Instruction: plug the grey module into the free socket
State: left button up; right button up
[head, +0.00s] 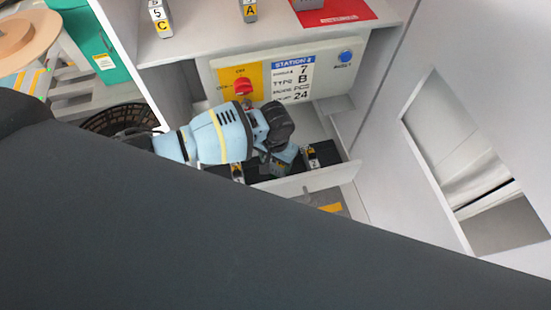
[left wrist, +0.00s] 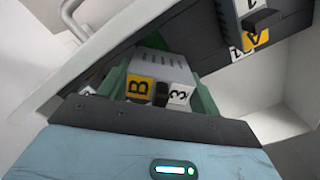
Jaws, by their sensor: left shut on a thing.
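The grey module (left wrist: 160,65), with a yellow B label and a white 3 label, sits between the green fingers of my left gripper (left wrist: 160,92) in the left wrist view. In the head view my left gripper (head: 283,157) is low over an open drawer (head: 315,180) that holds dark socket blocks (head: 322,154). A dark block with an A-labelled module (left wrist: 250,42) is just beyond the held module in the left wrist view. I cannot tell which socket is free or whether the held module touches one. My right gripper is not in view.
A station panel (head: 328,82) with a red knob (head: 243,86) and blue button (head: 346,57) stands behind the drawer. Labelled modules, C (head: 160,18) and A (head: 249,10), and a red mat (head: 340,12) are on the shelf above. A dark basket (head: 118,120) is at left.

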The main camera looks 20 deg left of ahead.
pick_arm(q)
jog(key=o, duration=1.1)
jog(key=shift+c, duration=0.2)
jog(key=shift+r, duration=0.1)
notch_tip(320, 180, up, 13)
jog(key=shift+f+p, duration=0.1)
jog(key=shift+p, duration=1.1)
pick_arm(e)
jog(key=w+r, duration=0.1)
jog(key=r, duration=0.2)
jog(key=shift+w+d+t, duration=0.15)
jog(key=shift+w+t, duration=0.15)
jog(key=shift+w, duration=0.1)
pick_arm(q)
jog(key=s+d+f+t+h, duration=0.4)
jog(key=s+d+f+h, duration=0.2)
jog(key=s+d, duration=0.45)
jog(key=s+a+f+t+y, duration=0.2)
jog(key=s+a+f, duration=0.2)
jog(key=s+a, duration=0.4)
jog(key=s+a+f+t+y, duration=0.2)
jog(key=s+a+f, duration=0.1)
jog(key=s+a, duration=0.5)
jog(key=s, duration=0.3)
jog(key=shift+s+a+f, duration=0.3)
jog(key=shift+s+f, duration=0.05)
